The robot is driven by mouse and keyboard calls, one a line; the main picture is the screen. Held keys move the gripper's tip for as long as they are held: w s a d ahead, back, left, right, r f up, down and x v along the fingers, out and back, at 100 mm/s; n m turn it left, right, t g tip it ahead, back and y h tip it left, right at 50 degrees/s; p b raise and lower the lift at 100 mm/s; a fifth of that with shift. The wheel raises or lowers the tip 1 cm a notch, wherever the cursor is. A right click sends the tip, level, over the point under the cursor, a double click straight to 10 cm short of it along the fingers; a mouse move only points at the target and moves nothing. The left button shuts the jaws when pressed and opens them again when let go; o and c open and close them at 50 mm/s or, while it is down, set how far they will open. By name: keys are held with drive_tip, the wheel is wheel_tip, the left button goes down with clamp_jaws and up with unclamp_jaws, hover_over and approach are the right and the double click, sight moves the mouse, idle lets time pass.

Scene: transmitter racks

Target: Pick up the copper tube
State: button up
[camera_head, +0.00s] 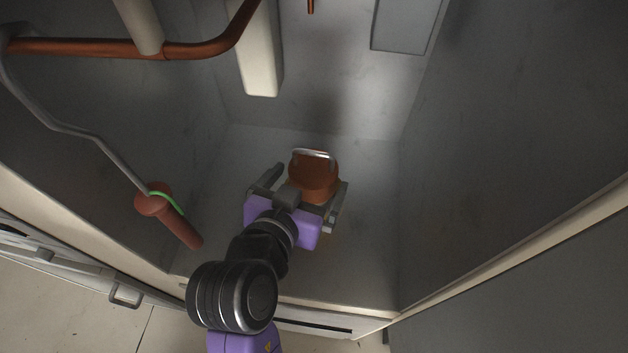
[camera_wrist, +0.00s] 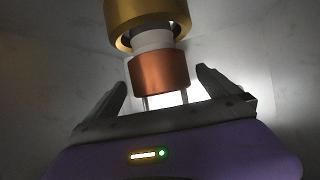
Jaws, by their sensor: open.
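The copper tube (camera_head: 316,180) is a short copper-coloured cylinder with a silver handle on top, near the floor of the cabinet bay in the head view. In the wrist view the copper section (camera_wrist: 160,74) joins a white band and a gold ring (camera_wrist: 132,14), with the handle's two legs at its lower edge. My gripper (camera_head: 310,178) is open, its fingers to either side of the tube in the head view. In the wrist view my fingertips (camera_wrist: 161,77) flank the copper section, with visible gaps. Contact cannot be told from the head view.
A copper pipe (camera_head: 105,48) crosses the upper left. A pale post (camera_head: 255,55) hangs near the back wall. A reddish rod with a disc end (camera_head: 182,228) and a grey cable (camera_head: 85,134) are at left. Grey walls enclose the bay; the floor right of my gripper is clear.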

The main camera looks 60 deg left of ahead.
drive_tip(key=shift+x, duration=0.9)
drive_tip(key=shift+c, duration=0.2)
drive_tip(key=c, duration=1.8)
drive_tip(key=shift+r, duration=0.3)
drive_tip(key=shift+c, duration=0.9)
drive_tip(key=shift+r, duration=0.1)
